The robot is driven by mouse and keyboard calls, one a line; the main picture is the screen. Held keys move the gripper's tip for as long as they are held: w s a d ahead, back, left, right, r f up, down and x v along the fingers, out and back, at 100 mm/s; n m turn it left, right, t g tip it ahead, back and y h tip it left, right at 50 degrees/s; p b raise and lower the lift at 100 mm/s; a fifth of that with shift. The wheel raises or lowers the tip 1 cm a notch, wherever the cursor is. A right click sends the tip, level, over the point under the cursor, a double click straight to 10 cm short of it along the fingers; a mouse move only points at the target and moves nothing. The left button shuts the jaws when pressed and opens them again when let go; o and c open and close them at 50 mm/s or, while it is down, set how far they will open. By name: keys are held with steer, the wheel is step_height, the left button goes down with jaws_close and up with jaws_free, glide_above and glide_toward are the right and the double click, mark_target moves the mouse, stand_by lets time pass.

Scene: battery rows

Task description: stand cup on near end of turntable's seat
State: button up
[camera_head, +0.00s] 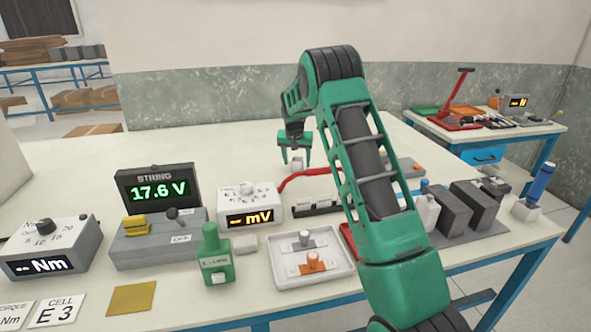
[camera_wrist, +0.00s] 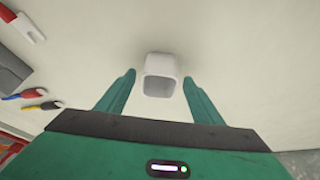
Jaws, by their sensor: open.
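A small white cup (camera_wrist: 160,70) with a rounded square mouth shows in the wrist view, near the fingertips. In the head view the cup (camera_head: 297,164) is a small pale shape at the far part of the white table. My green gripper (camera_head: 296,160) is open, its fingers pointing down at the cup. In the wrist view my gripper (camera_wrist: 160,82) has one finger on each side of the cup, with a gap at both sides. I cannot make out a turntable or its seat; my arm hides part of the table.
Dark battery blocks (camera_head: 452,212) stand right of my arm.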

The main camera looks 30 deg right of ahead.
steer(key=c, duration=1.2)
steer(key=shift+r, duration=0.15)
